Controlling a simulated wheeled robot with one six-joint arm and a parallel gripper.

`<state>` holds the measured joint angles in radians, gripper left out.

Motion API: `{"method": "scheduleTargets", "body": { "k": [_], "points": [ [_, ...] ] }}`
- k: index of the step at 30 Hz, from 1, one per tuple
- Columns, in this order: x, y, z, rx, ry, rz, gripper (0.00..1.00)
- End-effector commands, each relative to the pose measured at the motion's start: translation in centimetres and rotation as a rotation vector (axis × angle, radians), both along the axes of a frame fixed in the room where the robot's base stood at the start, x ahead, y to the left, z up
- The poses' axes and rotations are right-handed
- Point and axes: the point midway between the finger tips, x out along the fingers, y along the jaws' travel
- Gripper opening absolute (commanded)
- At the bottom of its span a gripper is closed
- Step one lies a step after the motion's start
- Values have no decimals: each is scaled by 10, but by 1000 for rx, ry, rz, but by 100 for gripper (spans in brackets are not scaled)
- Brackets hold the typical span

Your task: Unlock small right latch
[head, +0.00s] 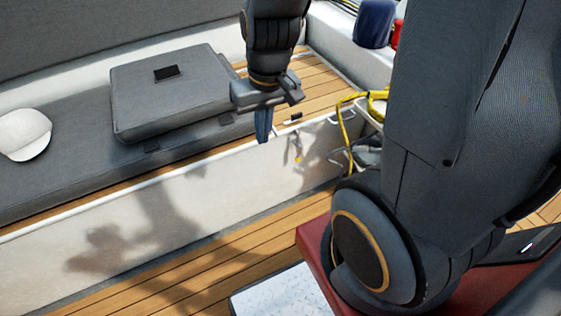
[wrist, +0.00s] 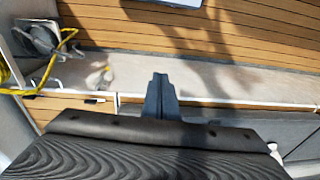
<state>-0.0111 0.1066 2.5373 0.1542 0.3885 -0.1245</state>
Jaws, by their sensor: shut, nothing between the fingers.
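My gripper (head: 263,138) points down, shut and empty, by the front edge of the bench seat. In the wrist view its closed fingers (wrist: 161,78) stand over the pale bench front. A small dark fitting with a light end (head: 292,119), which may be the latch, lies on the wooden seat top near its front edge, right of my gripper and apart from it. It also shows in the wrist view (wrist: 95,100), left of the fingers. Its locked or unlocked state is too small to tell. A small metal hook with a yellow end (head: 298,149) hangs on the bench front.
A loose grey cushion (head: 170,95) lies on the bench, left of my gripper. A white cap (head: 24,134) is farther left. A yellow rope (head: 350,125) hangs at the right end of the bench. The wooden floor (head: 165,265) in front is clear.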

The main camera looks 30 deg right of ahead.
Motion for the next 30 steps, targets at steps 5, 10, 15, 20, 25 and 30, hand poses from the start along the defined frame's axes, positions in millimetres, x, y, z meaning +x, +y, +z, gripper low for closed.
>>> {"method": "scheduleTargets", "body": {
  "k": [5,10,15,20,25,30],
  "points": [
    [68,7,-97,0,-134,-22,0],
    [120,-10,-178,-93,-248,-59,0],
    [149,-45,-251,-261,-314,-89,0],
    [157,-77,-296,-416,-330,-104,0],
    [156,-96,-314,-510,-327,-110,0],
    [159,-105,-324,-530,-325,-112,0]
  ]
}}
